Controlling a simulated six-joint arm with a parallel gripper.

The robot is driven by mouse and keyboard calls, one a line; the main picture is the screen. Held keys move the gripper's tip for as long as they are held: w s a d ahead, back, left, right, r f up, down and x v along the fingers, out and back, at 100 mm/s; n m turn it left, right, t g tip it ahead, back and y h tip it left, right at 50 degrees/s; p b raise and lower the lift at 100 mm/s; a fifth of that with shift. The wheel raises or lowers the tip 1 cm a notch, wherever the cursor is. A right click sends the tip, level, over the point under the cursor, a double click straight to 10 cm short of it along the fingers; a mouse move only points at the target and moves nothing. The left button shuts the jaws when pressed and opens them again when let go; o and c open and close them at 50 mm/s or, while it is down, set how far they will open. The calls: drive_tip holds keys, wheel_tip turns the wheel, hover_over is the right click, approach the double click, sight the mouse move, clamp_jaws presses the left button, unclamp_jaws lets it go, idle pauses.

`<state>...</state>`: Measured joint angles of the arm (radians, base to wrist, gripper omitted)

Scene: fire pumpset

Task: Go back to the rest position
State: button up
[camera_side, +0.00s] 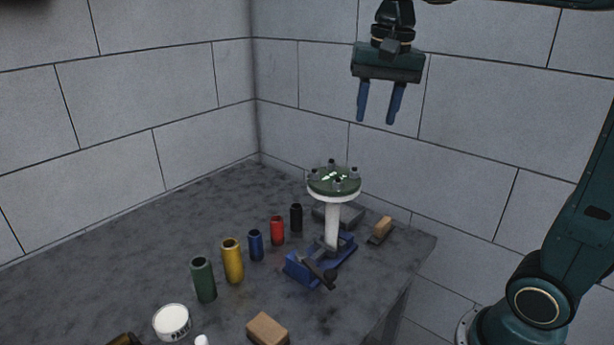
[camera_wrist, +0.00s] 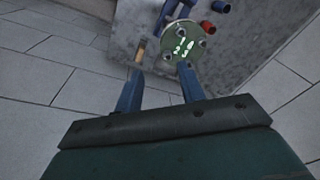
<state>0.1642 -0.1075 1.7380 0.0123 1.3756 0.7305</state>
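My gripper (camera_side: 380,112) hangs high above the table, with its two blue fingers apart and nothing between them. In the wrist view my gripper (camera_wrist: 158,82) also shows its fingers spread and empty. Below it, a round green flange (camera_side: 334,181) with several bolts on top sits on a white upright pipe (camera_side: 332,222). The pipe stands at a blue vise (camera_side: 322,262) on the table. The gripper is well clear of the flange.
A row of cylinders stands left of the vise: green (camera_side: 203,280), yellow (camera_side: 232,261), blue (camera_side: 256,245), red (camera_side: 277,231) and black (camera_side: 296,217). A white tin (camera_side: 171,322) and a brown block (camera_side: 267,329) lie nearer. A wood-backed brush (camera_side: 381,230) lies right of the pipe. Walls enclose the back.

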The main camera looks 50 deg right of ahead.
drive_tip(key=s+a+f+n+t, duration=0.2)
drive_tip(key=s+f+n, duration=0.2)
drive_tip(key=s, duration=0.3)
drive_tip(key=s+a+f+n+t, duration=0.2)
drive_tip(key=s+a+f+n, duration=0.1)
drive_tip(key=s+f+n, duration=0.2)
drive_tip(key=s+n, duration=0.1)
drive_tip(key=s, duration=0.1)
drive_tip(key=shift+s+a+f, duration=0.25)
drive_tip(key=shift+s, duration=0.1)
idle(0.5)
